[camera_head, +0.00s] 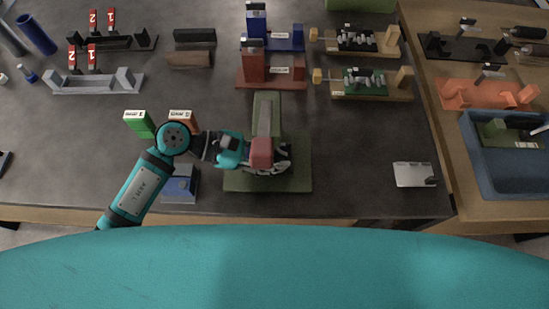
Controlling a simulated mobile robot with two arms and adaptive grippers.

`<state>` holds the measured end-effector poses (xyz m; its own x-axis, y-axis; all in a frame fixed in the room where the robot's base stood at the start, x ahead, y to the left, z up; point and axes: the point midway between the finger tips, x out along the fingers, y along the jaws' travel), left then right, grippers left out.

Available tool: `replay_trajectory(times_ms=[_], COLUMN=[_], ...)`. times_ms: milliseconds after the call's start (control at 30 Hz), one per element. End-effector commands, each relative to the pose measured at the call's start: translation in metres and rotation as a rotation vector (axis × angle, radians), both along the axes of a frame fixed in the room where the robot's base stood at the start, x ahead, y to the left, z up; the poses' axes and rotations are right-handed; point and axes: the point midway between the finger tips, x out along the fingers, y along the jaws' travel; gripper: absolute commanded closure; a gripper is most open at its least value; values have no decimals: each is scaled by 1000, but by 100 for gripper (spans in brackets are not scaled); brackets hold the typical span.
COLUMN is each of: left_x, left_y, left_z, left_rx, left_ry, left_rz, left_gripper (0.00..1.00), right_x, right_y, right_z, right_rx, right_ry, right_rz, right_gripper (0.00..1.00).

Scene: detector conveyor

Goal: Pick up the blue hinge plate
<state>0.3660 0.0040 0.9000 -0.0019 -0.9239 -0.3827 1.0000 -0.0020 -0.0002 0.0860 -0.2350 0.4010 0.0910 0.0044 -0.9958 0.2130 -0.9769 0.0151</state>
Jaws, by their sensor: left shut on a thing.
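A blue piece with a flat base and an upright block (284,44) stands at the top middle; it may be the blue hinge plate, though I cannot be sure. A small grey-blue block (180,187) lies near the front edge, below my left arm. My left gripper (277,157) reaches in from the left, far from the blue piece at the top. It is shut around a red block (261,153) at the near end of a green bar (266,113), above a green base (298,178). The fingers partly hide the contact. My right gripper is not in view.
A red piece (286,77) stands behind the green bar. Wooden racks (370,92) stand at upper right, a grey holder (95,85) at upper left. Upright green (138,123) and orange blocks are beside my left arm. A blue bin (490,180) stands at right. The front right is mostly clear.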

Motion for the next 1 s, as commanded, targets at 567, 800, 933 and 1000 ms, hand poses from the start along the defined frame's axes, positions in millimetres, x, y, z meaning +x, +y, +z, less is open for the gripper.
replay_trajectory(times_ms=[567, 800, 933, 1000], left_x=[-98, -141, -152, -154], left_y=[-25, -36, -39, -39], left_z=[32, 37, 39, 40], left_rx=[-2, -2, -2, -2], left_ry=[1, 1, 0, -1], left_rz=[-5, -2, -1, 0], left_gripper=[100, 100, 100, 100], right_x=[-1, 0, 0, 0], right_y=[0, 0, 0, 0], right_z=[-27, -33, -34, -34], right_rx=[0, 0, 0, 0], right_ry=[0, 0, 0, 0], right_rz=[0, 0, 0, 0], right_gripper=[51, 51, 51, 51])
